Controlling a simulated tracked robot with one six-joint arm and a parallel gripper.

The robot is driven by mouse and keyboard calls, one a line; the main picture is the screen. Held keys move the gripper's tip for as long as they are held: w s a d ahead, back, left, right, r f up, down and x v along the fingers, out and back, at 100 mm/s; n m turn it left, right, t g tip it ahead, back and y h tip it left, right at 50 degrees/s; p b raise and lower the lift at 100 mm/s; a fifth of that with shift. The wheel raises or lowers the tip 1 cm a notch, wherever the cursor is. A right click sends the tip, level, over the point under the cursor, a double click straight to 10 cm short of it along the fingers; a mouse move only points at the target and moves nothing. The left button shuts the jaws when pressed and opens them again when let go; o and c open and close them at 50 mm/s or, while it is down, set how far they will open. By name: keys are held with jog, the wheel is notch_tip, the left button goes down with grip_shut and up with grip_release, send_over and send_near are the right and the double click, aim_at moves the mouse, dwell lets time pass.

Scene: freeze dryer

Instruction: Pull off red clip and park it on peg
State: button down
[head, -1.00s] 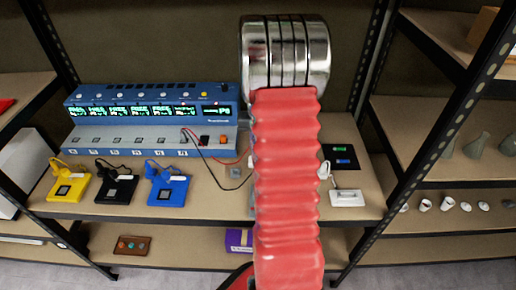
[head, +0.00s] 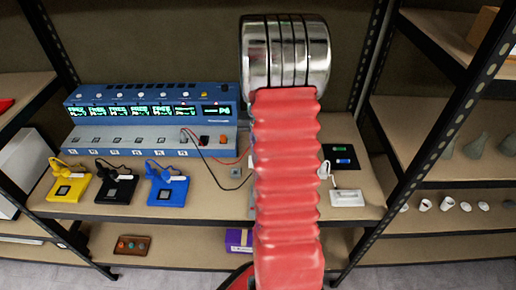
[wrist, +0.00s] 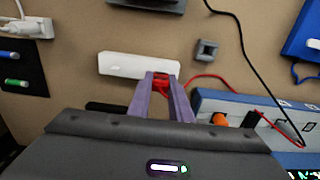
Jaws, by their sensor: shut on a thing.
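In the wrist view, my gripper (wrist: 161,82) has its purple fingers closed on the red clip (wrist: 161,79). The clip is at the near end of a white bar (wrist: 135,65); I cannot tell whether it touches the bar. A red lead (wrist: 205,77) runs from the clip side towards the blue device. A small grey square block (wrist: 207,50) with a dark centre, possibly the peg, lies just beyond the fingers to the right. It also shows in the head view (head: 235,171). My red arm hides the gripper and the clip in the head view.
The blue device (head: 150,120) with lit displays stands at the back left. Yellow (head: 68,187), black (head: 116,188) and blue (head: 166,190) stands line the front. A white box (head: 347,198) and a black mat (head: 341,155) lie right of my arm. A black cable (wrist: 255,65) loops near the block.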

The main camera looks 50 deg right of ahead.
jog(key=shift+f, duration=1.15)
dwell(0.5)
jog(key=c, duration=1.5)
grip_release()
jog(key=shift+c, duration=0.2)
jog(key=shift+r, duration=0.1)
notch_tip(320, 180, up, 14)
jog(key=shift+f, duration=0.2)
